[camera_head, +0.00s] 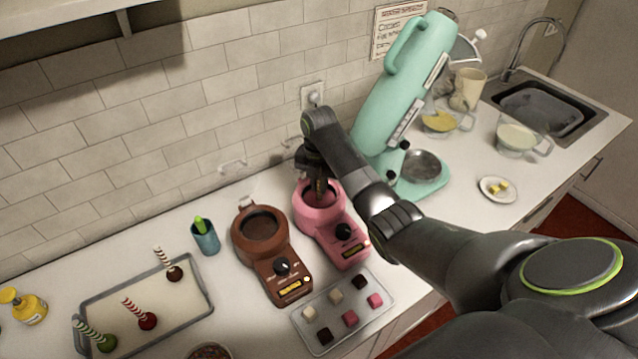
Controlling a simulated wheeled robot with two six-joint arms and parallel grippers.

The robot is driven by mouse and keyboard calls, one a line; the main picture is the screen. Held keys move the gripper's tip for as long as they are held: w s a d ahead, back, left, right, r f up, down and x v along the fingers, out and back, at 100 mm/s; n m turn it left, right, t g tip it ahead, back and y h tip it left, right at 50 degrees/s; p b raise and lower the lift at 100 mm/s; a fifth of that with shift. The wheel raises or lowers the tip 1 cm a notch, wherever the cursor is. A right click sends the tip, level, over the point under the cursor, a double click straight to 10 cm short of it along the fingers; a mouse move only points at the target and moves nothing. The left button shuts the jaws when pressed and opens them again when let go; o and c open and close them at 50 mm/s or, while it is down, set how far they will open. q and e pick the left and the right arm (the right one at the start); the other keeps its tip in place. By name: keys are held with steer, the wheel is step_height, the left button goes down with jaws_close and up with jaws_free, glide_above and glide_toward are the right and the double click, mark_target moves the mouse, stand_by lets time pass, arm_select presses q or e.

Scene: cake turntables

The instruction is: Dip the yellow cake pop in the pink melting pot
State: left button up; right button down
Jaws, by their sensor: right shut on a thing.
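The pink melting pot (341,234) stands on the counter, right of the brown one. My right arm reaches in from the right, and my right gripper (318,178) points down over the pot's round opening. The gripper is shut on a thin stick, which I take to be the yellow cake pop's. Its lower end is down at the pot's opening. The yellow ball itself is hidden, so I cannot tell how deep it sits. My left gripper is not in view.
A brown melting pot (276,277) stands just left. A tray (190,317) holds green, red and brown cake pops. A tray of small cubes (362,331) lies in front. A mint stand mixer (405,85) stands behind my right arm. A teal cup (206,240) is farther left.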

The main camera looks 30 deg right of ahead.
steer(key=shift+r+p, duration=0.5)
steer(key=shift+r, duration=2.25)
